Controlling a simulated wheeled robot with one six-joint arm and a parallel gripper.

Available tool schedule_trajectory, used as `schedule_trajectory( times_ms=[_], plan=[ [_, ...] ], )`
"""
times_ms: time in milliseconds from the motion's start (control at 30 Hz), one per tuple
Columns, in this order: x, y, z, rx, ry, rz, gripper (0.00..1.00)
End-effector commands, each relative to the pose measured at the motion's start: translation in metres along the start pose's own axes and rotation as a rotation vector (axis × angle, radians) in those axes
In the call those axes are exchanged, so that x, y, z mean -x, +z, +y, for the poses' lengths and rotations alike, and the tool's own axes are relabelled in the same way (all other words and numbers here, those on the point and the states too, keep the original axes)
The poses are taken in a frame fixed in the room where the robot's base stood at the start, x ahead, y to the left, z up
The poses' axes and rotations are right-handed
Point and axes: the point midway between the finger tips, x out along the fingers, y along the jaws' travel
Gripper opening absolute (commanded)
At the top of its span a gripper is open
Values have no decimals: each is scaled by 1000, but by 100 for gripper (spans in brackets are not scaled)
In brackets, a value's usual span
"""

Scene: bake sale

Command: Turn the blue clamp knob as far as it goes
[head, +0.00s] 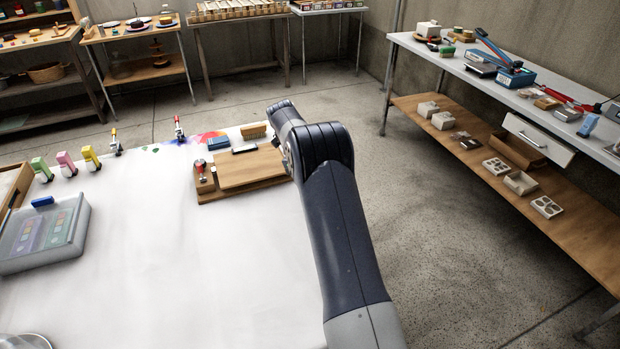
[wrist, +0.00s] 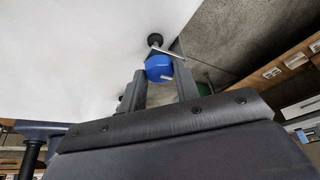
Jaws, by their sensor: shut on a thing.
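The blue clamp knob (wrist: 158,68) shows in the wrist view as a faceted blue piece with a pale mark on its lower right. My gripper (wrist: 161,72) has its two dark fingers on either side of the knob and is shut on it. Just beyond the knob are a thin metal bar (wrist: 168,50) and a round black piece (wrist: 155,40). In the head view my arm hides the knob and the gripper's fingers. How far the knob is turned cannot be told.
In the head view a white table (head: 150,270) carries a wooden board (head: 248,168), a brush (head: 253,131), a clear-lidded box (head: 45,235) and several small coloured clamps along the back. A long side table (head: 470,70) with tools stands right. Open floor lies between.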

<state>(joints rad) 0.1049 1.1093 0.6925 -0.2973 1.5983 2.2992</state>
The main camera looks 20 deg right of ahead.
Motion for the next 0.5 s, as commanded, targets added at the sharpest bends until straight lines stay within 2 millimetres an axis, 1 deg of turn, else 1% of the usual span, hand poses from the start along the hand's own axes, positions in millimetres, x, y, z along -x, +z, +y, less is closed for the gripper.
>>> schedule_trajectory(
  times_ms=[333,367,500],
  plan=[
    [0,0,0,-2,1,-1,8],
    [0,0,0,-2,1,-1,31],
    [0,0,0,-2,1,0,43]
  ],
)
